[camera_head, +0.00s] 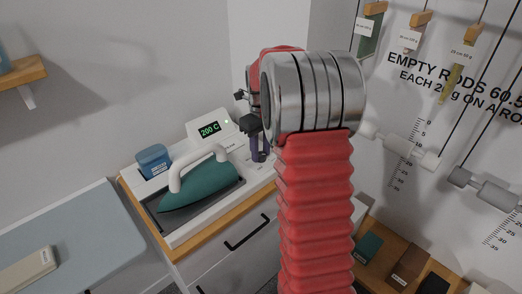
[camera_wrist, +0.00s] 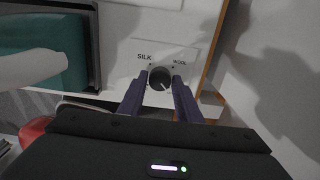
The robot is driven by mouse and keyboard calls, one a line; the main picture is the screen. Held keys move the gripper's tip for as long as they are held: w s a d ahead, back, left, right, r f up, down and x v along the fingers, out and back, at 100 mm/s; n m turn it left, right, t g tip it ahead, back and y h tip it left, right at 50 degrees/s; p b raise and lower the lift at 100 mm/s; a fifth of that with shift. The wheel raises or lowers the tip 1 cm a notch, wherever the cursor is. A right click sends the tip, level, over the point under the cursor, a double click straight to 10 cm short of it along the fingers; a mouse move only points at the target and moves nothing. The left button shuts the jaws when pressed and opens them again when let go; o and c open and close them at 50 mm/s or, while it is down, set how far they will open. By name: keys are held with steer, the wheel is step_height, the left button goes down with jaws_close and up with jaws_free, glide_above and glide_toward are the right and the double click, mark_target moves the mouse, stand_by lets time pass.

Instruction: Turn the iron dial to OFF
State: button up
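The iron dial (camera_wrist: 159,78) is a dark round knob on a white panel in the wrist view. A light pointer mark shows at its lower right. The label SILK is to its upper left and WOOL to its upper right; no OFF label is readable. My gripper (camera_wrist: 159,82) has one dark finger on each side of the dial, apart from each other; contact with the knob cannot be told. In the head view my gripper (camera_head: 257,150) is at the right end of the iron's base. The teal iron (camera_head: 205,184) rests on the white base, with a display (camera_head: 210,129) reading 200 C.
A blue container (camera_head: 153,160) stands behind the iron. The base sits on a wood-topped drawer unit (camera_head: 240,232). An ironing board (camera_head: 65,240) is at left. A wall corner is close to my arm, and hanging rods (camera_head: 400,143) are at right.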

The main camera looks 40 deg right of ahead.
steer(key=c, duration=0.6)
